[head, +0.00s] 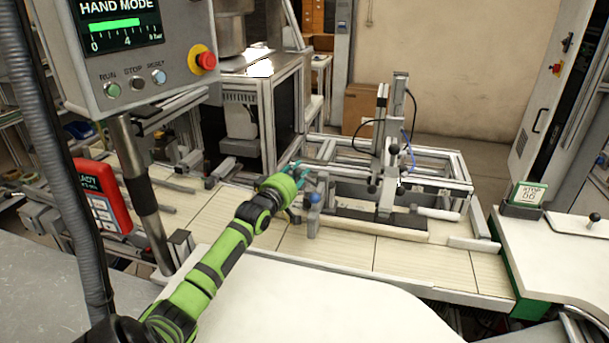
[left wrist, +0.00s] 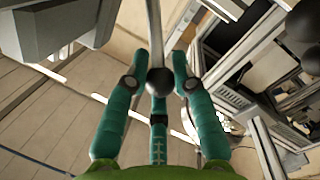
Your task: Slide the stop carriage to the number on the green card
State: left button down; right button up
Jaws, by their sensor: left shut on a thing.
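My left gripper (head: 300,174) reaches over the plank-topped bench at the end of my green arm. In the left wrist view its teal fingers (left wrist: 158,88) are closed around a dark ball knob (left wrist: 160,81) on a metal rod. What the rod belongs to is hidden in the head view. A small grey block with a blue knob (head: 314,199) stands just right of the gripper. I cannot tell whether this block is the stop carriage. The green card (head: 530,194) stands at the right in a dark holder; it seems to read STOP 06. My right gripper is not in view.
A metal frame with an upright post (head: 397,110) and black knobs stands right of the gripper. A control panel (head: 140,50) reading HAND MODE hangs at upper left, above a red handheld unit (head: 102,195). A white surface (head: 290,300) fills the front.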

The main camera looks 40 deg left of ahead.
pick_arm(q)
jog(key=c, duration=1)
grip_release()
jog(key=shift+w+r, duration=0.1)
jog(key=shift+s+d, duration=0.2)
jog(key=shift+s, duration=0.1)
jog(key=v, duration=1.1)
jog(key=shift+s, duration=0.2)
